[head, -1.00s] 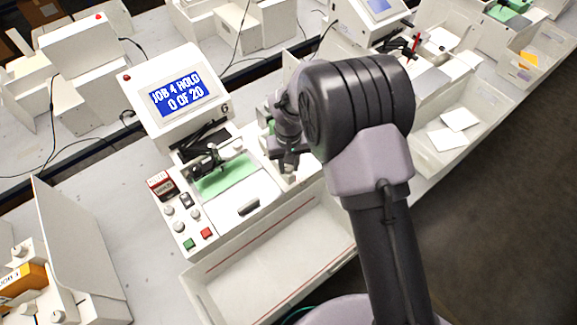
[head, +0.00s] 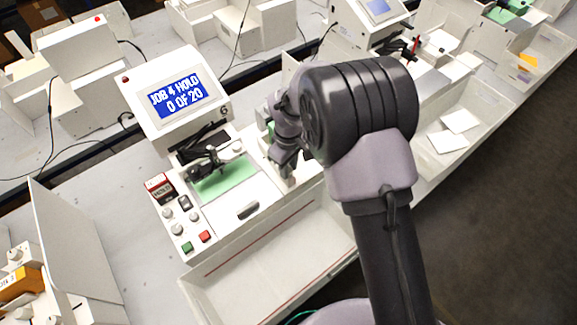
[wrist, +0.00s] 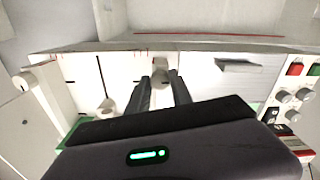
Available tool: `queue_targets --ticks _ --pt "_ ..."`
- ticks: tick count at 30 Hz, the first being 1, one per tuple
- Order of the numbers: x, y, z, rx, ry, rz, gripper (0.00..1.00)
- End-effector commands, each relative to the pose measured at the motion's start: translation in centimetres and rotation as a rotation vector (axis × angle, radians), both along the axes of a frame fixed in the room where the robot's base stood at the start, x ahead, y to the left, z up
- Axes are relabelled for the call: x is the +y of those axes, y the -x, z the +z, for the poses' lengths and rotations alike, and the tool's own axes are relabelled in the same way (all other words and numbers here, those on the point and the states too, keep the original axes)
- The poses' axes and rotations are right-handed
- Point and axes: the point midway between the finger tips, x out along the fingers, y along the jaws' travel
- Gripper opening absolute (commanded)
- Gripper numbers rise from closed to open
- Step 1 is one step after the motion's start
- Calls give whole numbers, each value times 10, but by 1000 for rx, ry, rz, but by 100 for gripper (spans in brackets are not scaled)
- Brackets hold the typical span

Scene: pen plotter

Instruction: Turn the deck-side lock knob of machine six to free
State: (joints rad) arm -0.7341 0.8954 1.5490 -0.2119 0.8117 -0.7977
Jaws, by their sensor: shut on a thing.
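Machine six (head: 193,100) has a tilted screen (head: 174,94) reading "JOB 4 HOLD 0 OF 20". Its green plotting deck (head: 226,178) lies below the screen, with a dark pen carriage (head: 212,160) over it. My gripper (head: 284,160) is down at the deck's right side. In the wrist view, my gripper (wrist: 161,80) has its two dark fingers shut on a small pale knob (wrist: 159,63) beside the deck; I take it for the lock knob. The fingers hide much of it, and its setting cannot be read.
A second pale knob (wrist: 105,106) stands left of the fingers in the wrist view. The control panel (head: 177,215) has knobs and green and red buttons. An empty white tray (head: 265,262) lies before the machine. Another machine (head: 372,22) stands behind right.

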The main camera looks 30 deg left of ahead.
Motion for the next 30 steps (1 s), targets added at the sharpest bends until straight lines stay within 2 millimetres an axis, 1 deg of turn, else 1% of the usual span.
queue_targets --ticks 14,15,17,18,27,30 --pt "1 -1 1 -4 -3 14 0" --pt "1 -1 1 -4 -3 14 28" --pt "1 -1 1 -3 -3 14 40" --pt "1 -1 1 -3 -2 14 48" --pt "1 0 1 -1 -2 13 48" --pt "1 -1 9 -1 -2 13 48"
